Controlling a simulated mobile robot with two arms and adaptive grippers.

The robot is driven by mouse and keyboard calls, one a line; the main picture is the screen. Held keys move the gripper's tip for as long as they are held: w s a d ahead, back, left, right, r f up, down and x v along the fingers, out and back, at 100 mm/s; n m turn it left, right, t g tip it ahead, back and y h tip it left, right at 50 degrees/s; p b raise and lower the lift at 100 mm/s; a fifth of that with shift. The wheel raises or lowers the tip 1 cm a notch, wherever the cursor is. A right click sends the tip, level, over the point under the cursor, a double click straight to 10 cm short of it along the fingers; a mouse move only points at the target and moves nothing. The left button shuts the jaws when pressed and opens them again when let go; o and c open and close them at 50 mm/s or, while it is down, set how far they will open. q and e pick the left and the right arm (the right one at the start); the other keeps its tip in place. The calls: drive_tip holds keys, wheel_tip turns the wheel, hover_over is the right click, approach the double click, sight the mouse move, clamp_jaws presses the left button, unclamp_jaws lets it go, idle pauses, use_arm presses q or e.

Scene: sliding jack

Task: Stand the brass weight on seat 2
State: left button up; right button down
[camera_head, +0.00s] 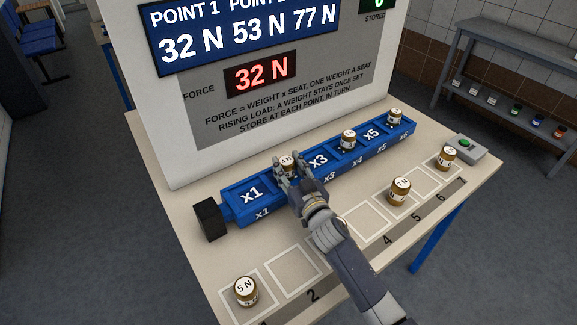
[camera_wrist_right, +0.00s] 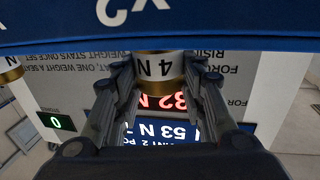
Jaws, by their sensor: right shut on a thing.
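My right gripper (camera_head: 289,172) is shut on a brass weight (camera_head: 287,159) marked 4 N, at seat 2 of the blue rail (camera_head: 262,207), between the x1 and x3 seats. The fingers hide that seat in the head view. In the right wrist view the weight (camera_wrist_right: 158,66) is between my two fingers (camera_wrist_right: 160,85), close to the blue rail with its x2 label (camera_wrist_right: 125,10). I cannot tell whether its base touches the seat. My left gripper is not in view.
Weights stand on the rail at x4 (camera_head: 348,140) and at the far end (camera_head: 395,117). A 5 N weight (camera_head: 245,292) and two others (camera_head: 399,192) (camera_head: 446,157) stand on the front squares. The red display (camera_head: 260,73) reads 32 N.

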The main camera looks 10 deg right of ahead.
drive_tip(key=c, duration=1)
unclamp_jaws()
drive_tip(key=shift+f, duration=0.1)
drive_tip(key=shift+s+r, duration=0.1)
drive_tip(key=shift+r, duration=0.1)
drive_tip(key=s+d+b, duration=0.1)
drive_tip(key=s+d, duration=0.1)
drive_tip(key=s, duration=0.9)
drive_tip(key=shift+s+b, duration=0.35)
drive_tip(key=shift+d+f, duration=0.1)
